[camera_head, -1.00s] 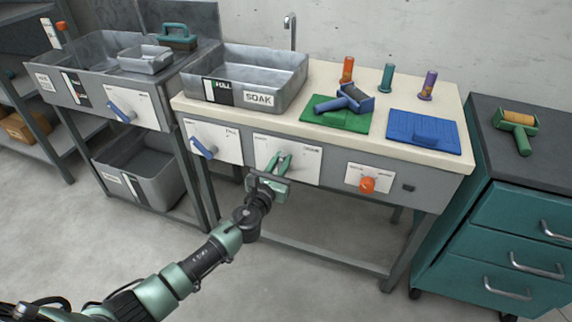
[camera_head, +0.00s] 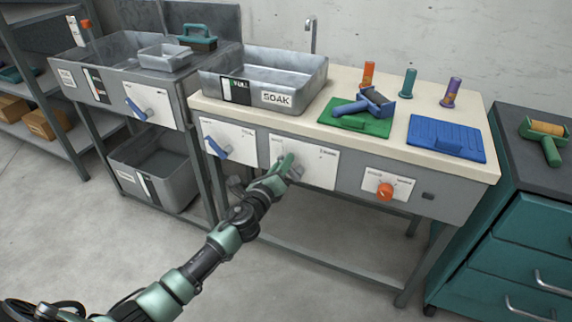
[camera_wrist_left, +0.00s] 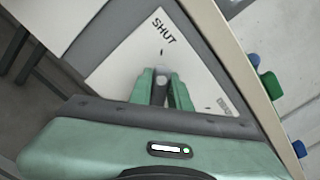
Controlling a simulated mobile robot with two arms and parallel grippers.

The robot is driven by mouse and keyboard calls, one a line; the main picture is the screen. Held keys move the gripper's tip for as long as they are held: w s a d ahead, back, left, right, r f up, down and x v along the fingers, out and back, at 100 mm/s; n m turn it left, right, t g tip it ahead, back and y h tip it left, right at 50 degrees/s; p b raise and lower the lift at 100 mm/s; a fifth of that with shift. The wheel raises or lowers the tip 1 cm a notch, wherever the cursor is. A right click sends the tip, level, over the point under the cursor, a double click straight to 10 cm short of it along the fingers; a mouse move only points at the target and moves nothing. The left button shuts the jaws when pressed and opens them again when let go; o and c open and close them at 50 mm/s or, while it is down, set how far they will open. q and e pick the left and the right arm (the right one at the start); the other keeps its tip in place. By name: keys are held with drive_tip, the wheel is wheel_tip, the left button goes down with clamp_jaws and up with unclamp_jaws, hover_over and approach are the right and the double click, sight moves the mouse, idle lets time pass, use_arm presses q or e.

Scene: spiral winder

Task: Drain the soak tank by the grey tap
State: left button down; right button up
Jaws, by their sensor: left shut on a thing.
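The soak tank (camera_head: 312,86) is a grey metal basin on the left of the cream bench top, labelled SOAK, with a FULL marker on its front. The grey tap (camera_wrist_left: 160,83) sits on a white panel (camera_head: 318,168) on the bench front below. My left gripper (camera_head: 288,165) is at this panel, its green fingers shut on the tap's grey handle. In the wrist view the gripper (camera_wrist_left: 160,92) has one finger on each side of the handle, and SHUT reads on the panel above. In the head view the gripper mostly hides the tap. My right gripper is not in view.
A blue-handled tap (camera_head: 218,148) is left of the grey one. An orange knob (camera_head: 385,191) is to the right. A second tank stand (camera_head: 100,75) is at left, with a bin (camera_head: 165,178) below. Teal drawers (camera_head: 510,240) stand at right. The front floor is clear.

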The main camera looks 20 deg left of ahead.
use_arm(q)
drive_tip(key=shift+a+f+n, duration=0.1)
drive_tip(key=shift+n, duration=0.2)
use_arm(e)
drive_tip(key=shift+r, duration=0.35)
use_arm(q)
drive_tip(key=c, duration=1.3)
unclamp_jaws()
drive_tip(key=shift+s, duration=0.1)
drive_tip(key=shift+s+a, duration=0.1)
drive_tip(key=shift+s, duration=3.65)
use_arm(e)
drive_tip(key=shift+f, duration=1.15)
